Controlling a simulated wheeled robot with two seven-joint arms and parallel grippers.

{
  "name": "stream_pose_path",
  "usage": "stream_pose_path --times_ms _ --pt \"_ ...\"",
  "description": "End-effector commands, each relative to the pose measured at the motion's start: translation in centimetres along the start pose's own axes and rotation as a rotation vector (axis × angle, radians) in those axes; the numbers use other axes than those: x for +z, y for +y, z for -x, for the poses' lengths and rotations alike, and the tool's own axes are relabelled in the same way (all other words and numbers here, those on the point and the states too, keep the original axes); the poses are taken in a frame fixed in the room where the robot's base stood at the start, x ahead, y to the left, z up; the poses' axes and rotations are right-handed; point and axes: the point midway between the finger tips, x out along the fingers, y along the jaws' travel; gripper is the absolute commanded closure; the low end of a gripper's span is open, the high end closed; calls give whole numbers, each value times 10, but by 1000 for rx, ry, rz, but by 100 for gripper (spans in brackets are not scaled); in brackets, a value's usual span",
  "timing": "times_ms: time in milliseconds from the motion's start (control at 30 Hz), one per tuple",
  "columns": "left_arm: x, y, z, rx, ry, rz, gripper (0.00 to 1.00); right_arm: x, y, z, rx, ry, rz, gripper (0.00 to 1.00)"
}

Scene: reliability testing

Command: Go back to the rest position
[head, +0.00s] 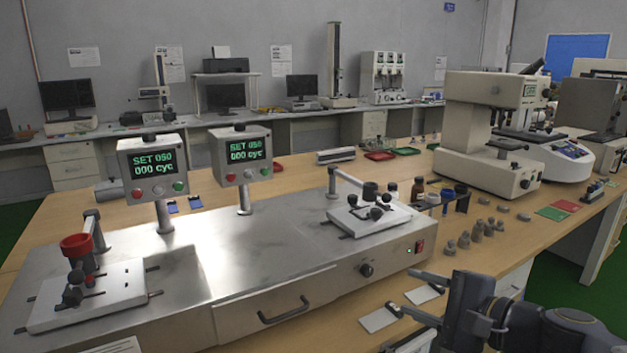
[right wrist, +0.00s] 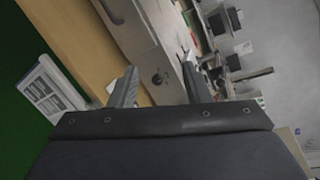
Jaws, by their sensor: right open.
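My right gripper (head: 402,291) is at the lower right of the head view, in front of the right end of the metal test machine (head: 205,255). Its two fingers are apart with nothing seen between them. My left gripper is not in view. The machine carries a left station with a red cup (head: 76,246) and a right station with dark weights (head: 370,191). Both displays (head: 152,162) read SET 050, 000 cyc.
White cards (head: 380,319) lie on the wooden table by my right gripper. A beige instrument (head: 487,150) stands at the back right. A drawer handle (head: 284,311) sticks out in front.

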Motion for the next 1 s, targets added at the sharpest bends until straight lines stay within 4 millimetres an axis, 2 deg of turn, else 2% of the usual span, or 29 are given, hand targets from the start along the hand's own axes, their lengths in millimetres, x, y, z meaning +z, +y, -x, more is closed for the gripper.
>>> stream_pose_path --times_ms 33,133,200,300,500,667,733,1000 --pt "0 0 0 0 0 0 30 14 17 10 55 -10 107 56" --pt "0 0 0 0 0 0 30 33 64 35 206 -28 361 56" --pt "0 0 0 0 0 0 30 39 97 55 313 -39 528 56" --pt "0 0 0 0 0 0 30 40 135 79 440 -51 715 56" --pt "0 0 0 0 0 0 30 29 189 118 641 -62 989 56" --pt "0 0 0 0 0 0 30 15 220 146 778 -64 1164 56" --pt "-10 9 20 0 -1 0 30 24 200 152 787 -65 1169 56" --pt "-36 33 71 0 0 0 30 50 145 166 785 -64 1166 56"
